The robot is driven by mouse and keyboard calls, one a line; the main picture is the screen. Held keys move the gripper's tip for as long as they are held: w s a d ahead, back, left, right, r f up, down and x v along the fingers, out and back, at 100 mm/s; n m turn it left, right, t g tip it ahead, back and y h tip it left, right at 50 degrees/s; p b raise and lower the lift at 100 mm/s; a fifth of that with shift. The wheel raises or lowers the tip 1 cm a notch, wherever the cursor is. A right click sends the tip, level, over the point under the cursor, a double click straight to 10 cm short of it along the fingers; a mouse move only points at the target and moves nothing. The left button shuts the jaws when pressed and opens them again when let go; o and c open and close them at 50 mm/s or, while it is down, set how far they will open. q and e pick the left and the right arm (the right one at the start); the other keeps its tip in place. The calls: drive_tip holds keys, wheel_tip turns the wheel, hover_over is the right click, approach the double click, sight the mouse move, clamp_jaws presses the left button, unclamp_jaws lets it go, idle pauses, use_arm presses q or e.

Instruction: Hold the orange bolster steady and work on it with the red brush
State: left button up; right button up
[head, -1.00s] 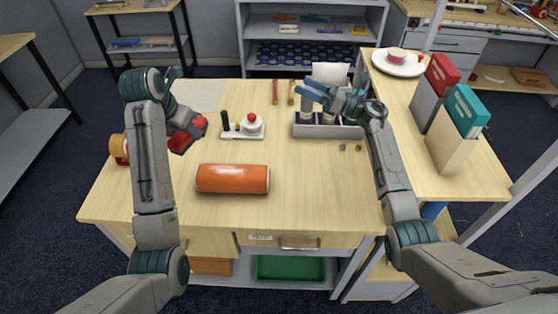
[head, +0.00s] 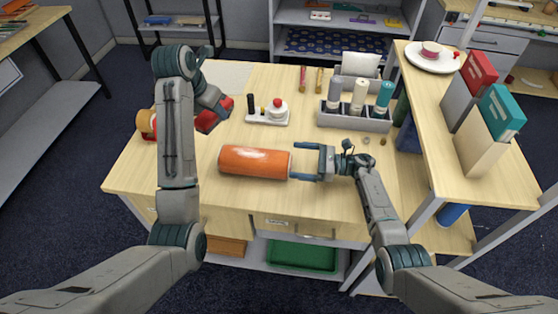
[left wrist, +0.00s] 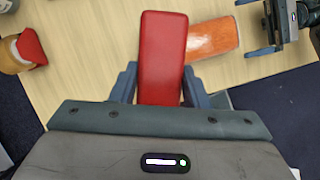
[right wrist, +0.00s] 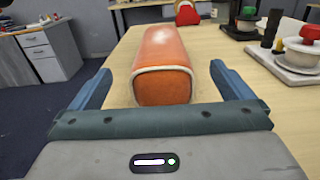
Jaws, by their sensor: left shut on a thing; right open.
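The orange bolster (head: 254,163) lies on its side near the front of the table. A pale patch shows on its top in the right wrist view (right wrist: 166,50). My right gripper (head: 299,162) is open and empty at the bolster's right end. In the right wrist view its fingers (right wrist: 162,88) stand on either side of the bolster's end, with a gap on both sides. My left gripper (left wrist: 160,88) is shut on the red brush (left wrist: 162,45), which also shows in the head view (head: 208,121), behind and left of the bolster. The brush's underside is hidden.
A white stand with a red-topped jar (head: 268,118) is behind the bolster. A grey rack (head: 353,121) holds several bottles. A red and yellow object (head: 147,123) is at the table's left edge. A raised shelf (head: 420,85) runs along the right. Table in front is clear.

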sight(277, 162)
wheel_tip(277, 162, down, 2)
drive_tip(key=shift+f, duration=0.2)
drive_tip(key=a, duration=0.2)
drive_tip(key=w+a, duration=0.1)
drive_tip(key=a, duration=0.4)
drive_tip(key=shift+w+a, duration=0.15)
drive_tip(key=c, duration=1.1)
